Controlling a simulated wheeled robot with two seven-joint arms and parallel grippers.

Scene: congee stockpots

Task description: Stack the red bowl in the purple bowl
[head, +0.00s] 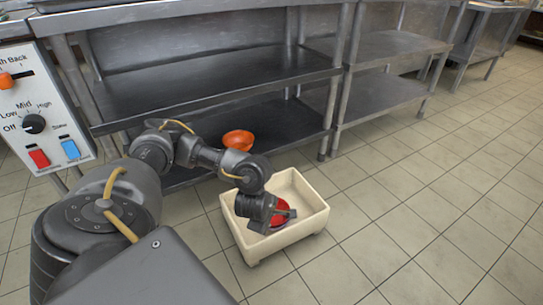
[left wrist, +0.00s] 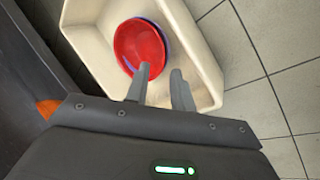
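The red bowl (left wrist: 138,45) sits inside the purple bowl (left wrist: 164,42) in the left wrist view. My right gripper is in neither view.
The cream bin (head: 314,222) stands on the tiled floor (head: 400,240) with raised walls around the bowls. An orange bowl (head: 238,139) sits on the lower metal shelf behind. A control panel (head: 40,115) is at the left. The floor at the right is clear.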

